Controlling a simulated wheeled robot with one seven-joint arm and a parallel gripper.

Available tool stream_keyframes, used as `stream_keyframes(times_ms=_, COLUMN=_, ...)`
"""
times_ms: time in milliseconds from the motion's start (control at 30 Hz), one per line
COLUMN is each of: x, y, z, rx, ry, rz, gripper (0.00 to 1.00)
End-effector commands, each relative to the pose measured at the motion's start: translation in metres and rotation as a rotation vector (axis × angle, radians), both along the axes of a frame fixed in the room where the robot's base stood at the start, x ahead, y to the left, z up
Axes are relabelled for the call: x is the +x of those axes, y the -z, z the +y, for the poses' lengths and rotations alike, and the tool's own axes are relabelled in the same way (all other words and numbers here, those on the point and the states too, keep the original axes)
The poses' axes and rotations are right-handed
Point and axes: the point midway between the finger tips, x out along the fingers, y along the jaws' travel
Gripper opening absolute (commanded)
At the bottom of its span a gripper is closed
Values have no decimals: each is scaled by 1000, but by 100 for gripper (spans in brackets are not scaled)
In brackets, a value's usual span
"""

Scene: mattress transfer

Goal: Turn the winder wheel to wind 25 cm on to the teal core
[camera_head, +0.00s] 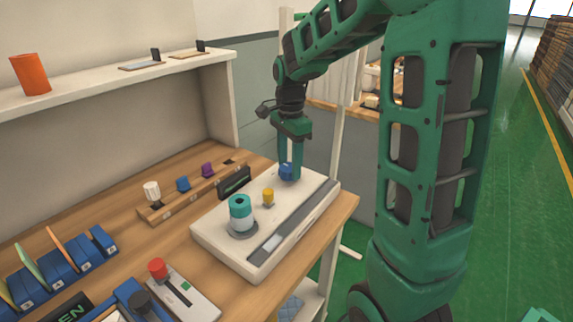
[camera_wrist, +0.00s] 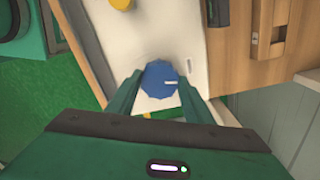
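The winder is a white flat unit (camera_head: 215,238) on the wooden bench. A teal core (camera_head: 240,203) with a white band stands upright on it at the near end, on a grey round base. A small yellow post (camera_head: 268,197) stands mid-unit. The blue winder wheel (camera_head: 286,172) is at the far end. In the wrist view the wheel (camera_wrist: 158,79) is faceted, with a white mark pointing right. My gripper (camera_head: 290,174) points down over it, one finger on each side. I cannot tell whether the fingers press on it.
A black upright panel (camera_head: 235,182) stands along the winder's back edge. Behind it, a wooden rack (camera_head: 172,208) holds white, blue and purple pieces. Blue bins (camera_head: 65,265) and a red-knobbed box (camera_head: 182,292) sit nearer. An orange cup (camera_head: 31,74) is on the shelf.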

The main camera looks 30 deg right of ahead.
Motion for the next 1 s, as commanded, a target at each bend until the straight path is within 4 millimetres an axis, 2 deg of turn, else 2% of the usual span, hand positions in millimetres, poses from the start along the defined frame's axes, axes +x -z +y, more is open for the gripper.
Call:
stream_keyframes(times_ms=33, x=0, y=0, z=1, rx=0, ry=-2, rz=-1, gripper=59)
stream_keyframes(times_ms=67, x=0, y=0, z=1, rx=0, ry=-2, rz=-1, gripper=63)
stream_keyframes(times_ms=333, x=0, y=0, z=0, rx=0, ry=0, rz=0, gripper=63)
stream_keyframes(times_ms=467, x=0, y=-7, z=0, rx=-1, ry=0, rz=-1, gripper=63)
stream_keyframes(times_ms=1000, x=1, y=-94, z=0, rx=-1, ry=-1, rz=-2, gripper=63)
